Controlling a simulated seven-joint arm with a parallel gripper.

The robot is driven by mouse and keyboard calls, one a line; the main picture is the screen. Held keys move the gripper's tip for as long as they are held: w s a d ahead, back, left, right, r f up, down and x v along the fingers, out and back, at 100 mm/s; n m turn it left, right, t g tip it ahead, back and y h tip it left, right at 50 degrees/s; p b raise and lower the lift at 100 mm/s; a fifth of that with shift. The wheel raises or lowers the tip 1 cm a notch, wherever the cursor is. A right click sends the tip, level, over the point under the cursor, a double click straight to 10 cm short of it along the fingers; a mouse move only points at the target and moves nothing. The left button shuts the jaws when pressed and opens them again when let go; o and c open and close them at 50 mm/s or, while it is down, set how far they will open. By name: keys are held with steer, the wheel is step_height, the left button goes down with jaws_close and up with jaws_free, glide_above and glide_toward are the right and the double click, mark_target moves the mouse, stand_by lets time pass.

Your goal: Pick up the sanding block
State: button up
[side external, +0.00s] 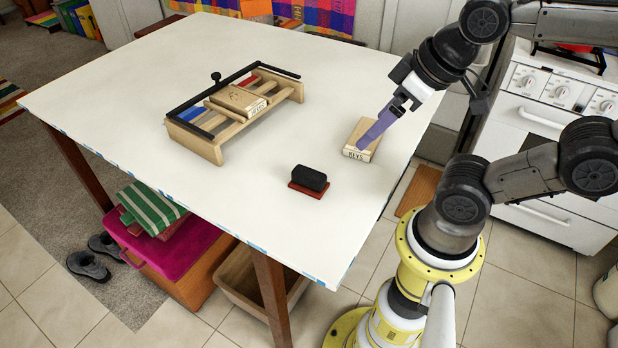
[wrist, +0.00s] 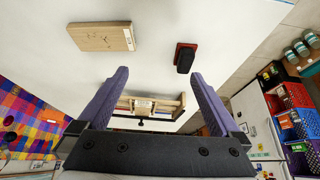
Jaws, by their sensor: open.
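The sanding block (side external: 309,179) appears to be the black block with a red underside, flat on the white table near its front edge. It also shows in the wrist view (wrist: 185,57), near the right fingertip and apart from it. My gripper (side external: 365,142) has purple fingers, open and empty. In the side view its fingers overlap a wooden box labelled KEYS (side external: 353,154), right of the sanding block. In the wrist view my fingertips (wrist: 160,75) are wide apart, and the KEYS box (wrist: 102,37) lies beyond the left one, not between them.
A wooden rack (side external: 208,148) with black rails stands at the table's left; it holds another labelled wooden box (side external: 237,100) and red and blue pieces. The white table (side external: 250,220) is clear around the sanding block. A white stove (side external: 540,130) stands right of the table.

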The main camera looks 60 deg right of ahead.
steer(key=r+n+g, duration=0.2)
steer(key=n+g, duration=0.4)
steer(key=n, duration=1.2)
glide_above(309, 172)
steer(key=f, duration=0.8)
steer(key=shift+s+a+f, duration=0.2)
steer(key=shift+a+f, duration=0.1)
steer(key=shift+a, duration=0.1)
steer(key=shift+w+d+f, duration=0.1)
steer(key=shift+d+f, duration=0.1)
steer(key=shift+f, duration=1.15)
steer(key=shift+w+d+f, duration=0.1)
steer(key=shift+d+f, duration=0.1)
steer(key=shift+f, duration=1.1)
